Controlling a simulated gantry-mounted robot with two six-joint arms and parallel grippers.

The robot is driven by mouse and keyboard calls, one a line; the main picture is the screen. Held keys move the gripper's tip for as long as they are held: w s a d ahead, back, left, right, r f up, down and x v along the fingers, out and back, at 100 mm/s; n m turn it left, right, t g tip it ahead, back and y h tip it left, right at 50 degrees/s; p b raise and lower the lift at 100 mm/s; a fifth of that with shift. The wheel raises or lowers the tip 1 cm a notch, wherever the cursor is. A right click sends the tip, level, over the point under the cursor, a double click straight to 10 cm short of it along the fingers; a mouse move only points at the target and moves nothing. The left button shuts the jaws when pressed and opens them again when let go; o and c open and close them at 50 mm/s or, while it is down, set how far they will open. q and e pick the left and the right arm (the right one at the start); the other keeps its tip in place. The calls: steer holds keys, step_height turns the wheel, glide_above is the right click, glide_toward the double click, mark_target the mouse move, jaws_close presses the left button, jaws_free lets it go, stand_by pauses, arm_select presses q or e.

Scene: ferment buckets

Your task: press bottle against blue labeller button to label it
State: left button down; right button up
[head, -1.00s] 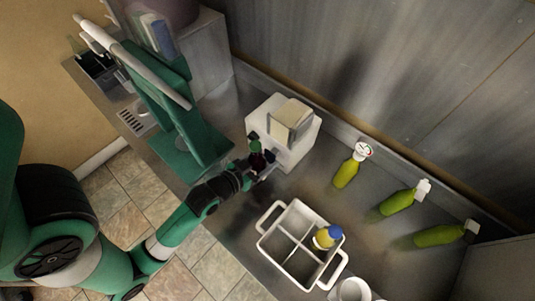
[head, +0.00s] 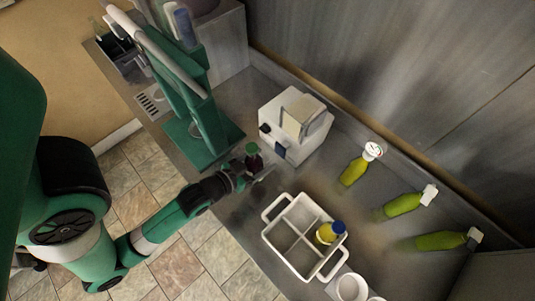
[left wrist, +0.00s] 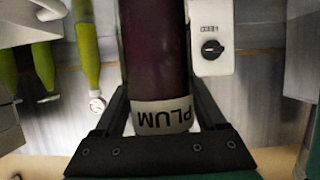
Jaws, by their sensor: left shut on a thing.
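My left gripper (head: 246,176) is shut on a dark purple bottle (head: 254,163) with a green cap. In the left wrist view the bottle (left wrist: 155,50) stands between the fingers and bears a white label reading PLUM, upside down in the picture. The labeller (head: 298,120) is a white box with a dark blue button (head: 281,150) and a black knob on its front. The bottle is in front of the labeller, apart from the button in the head view. The labeller's knob panel (left wrist: 212,40) shows in the left wrist view, where the button is hidden. My right gripper is not in view.
A white divided crate (head: 272,238) holds a yellow bottle with a blue cap (head: 329,232). Several yellow-green bottles (head: 404,205) stand along the back right. A green press-like stand (head: 199,120) is left of the labeller. A white cup (head: 351,287) is beside the crate.

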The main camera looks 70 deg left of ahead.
mark_target(250, 168)
arm_select(q)
steer(key=shift+v, duration=2.35)
steer(key=shift+f, duration=0.1)
